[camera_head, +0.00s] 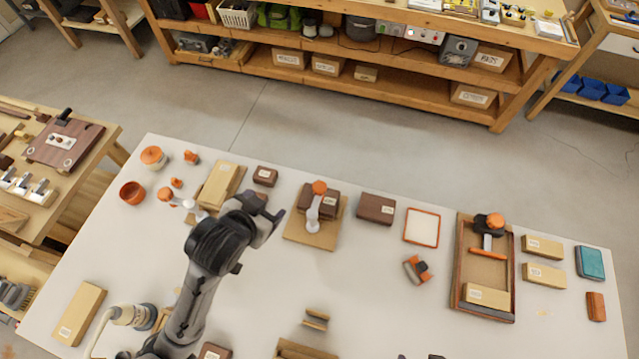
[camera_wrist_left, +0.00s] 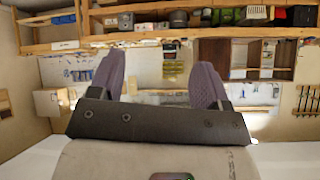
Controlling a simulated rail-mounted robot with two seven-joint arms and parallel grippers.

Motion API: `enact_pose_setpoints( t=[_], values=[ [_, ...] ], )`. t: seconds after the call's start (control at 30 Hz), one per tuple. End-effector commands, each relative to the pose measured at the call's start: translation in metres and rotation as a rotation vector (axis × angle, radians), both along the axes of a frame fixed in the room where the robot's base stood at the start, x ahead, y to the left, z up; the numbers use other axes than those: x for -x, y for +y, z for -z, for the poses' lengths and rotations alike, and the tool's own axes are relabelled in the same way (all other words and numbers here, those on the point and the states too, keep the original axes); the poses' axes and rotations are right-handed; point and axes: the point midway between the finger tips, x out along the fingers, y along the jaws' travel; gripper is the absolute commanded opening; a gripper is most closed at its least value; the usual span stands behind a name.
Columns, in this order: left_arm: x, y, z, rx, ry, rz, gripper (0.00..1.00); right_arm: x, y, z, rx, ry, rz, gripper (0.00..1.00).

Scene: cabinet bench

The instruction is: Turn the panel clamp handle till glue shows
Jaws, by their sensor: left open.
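My left gripper (camera_head: 270,204) is in the head view above the middle-left of the white bench, its jaws open and empty. In the left wrist view its two purple-grey fingers (camera_wrist_left: 158,88) stand apart with only the far room between them. Three clamp-like tools with orange knobs show: one (camera_head: 317,205) on a dark block on a wooden board, just right of the gripper; one (camera_head: 182,201) beside a wood block at left, partly near my arm; and a black one (camera_head: 488,235) in a brown tray at right. I cannot tell which is the panel clamp. No glue is discernible.
The brown tray (camera_head: 461,262) also holds a labelled wood block. A dark block (camera_head: 376,208), a white framed pad (camera_head: 422,227) and an orange-black tool (camera_head: 417,269) lie between. An orange bowl (camera_head: 132,193) is at far left.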

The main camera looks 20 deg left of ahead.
Motion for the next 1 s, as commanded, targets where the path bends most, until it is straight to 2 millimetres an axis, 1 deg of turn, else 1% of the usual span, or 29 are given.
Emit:
enact_pose_setpoints(
  t=[0.03, 0.1, 0.17, 0.2, 0.3, 0.4, 0.5, 0.53, 0.6, 0.67, 0.77, 0.87, 0.97, 1.0],
  values=[
    [-0.019, -0.007, -0.031, -0.015, -0.074, 0.029, 0.71, 0.0, 0.0, -0.003, 0.0, -0.001, 0.0, 1.0],
    [-0.041, -0.019, -0.063, -0.04, -0.152, 0.07, 0.71, 0.0, 0.0, -0.006, 0.0, -0.001, 0.0, 1.0],
    [-0.057, -0.03, -0.089, -0.067, -0.21, 0.105, 0.71, 0.0, 0.0, -0.007, 0.0, -0.001, 0.0, 1.0],
    [-0.067, -0.037, -0.106, -0.088, -0.246, 0.129, 0.71, 0.0, 0.0, -0.008, 0.0, 0.0, 0.0, 1.0],
    [-0.091, -0.059, -0.143, -0.148, -0.316, 0.199, 0.71, 0.0, 0.0, -0.011, 0.001, 0.0, -0.001, 1.0],
    [-0.111, -0.083, -0.174, -0.217, -0.359, 0.278, 0.71, 0.0, -0.001, -0.014, 0.004, -0.001, -0.002, 1.0],
    [-0.13, -0.107, -0.196, -0.301, -0.374, 0.361, 0.71, 0.0, -0.002, -0.017, 0.007, -0.001, -0.004, 1.0],
    [-0.136, -0.114, -0.201, -0.328, -0.37, 0.387, 0.71, 0.0, -0.002, -0.018, 0.008, -0.001, -0.005, 1.0],
    [-0.149, -0.127, -0.206, -0.393, -0.349, 0.439, 0.71, 0.0, -0.003, -0.02, 0.009, -0.001, -0.006, 1.0],
    [-0.16, -0.135, -0.207, -0.441, -0.318, 0.476, 0.71, 0.0, -0.003, -0.021, 0.011, -0.002, -0.007, 1.0],
    [-0.178, -0.14, -0.197, -0.495, -0.233, 0.509, 0.71, 0.0, -0.003, -0.023, 0.009, -0.001, -0.006, 1.0],
    [-0.197, -0.135, -0.175, -0.518, -0.107, 0.503, 0.71, 0.0, -0.003, -0.025, 0.009, -0.001, -0.006, 1.0],
    [-0.211, -0.119, -0.137, -0.499, 0.053, 0.454, 0.71, 0.0, -0.002, -0.026, 0.008, -0.001, -0.006, 1.0],
    [-0.213, -0.111, -0.116, -0.479, 0.129, 0.422, 0.71, 0.0, -0.002, -0.026, 0.008, -0.001, -0.006, 1.0]
  ],
)
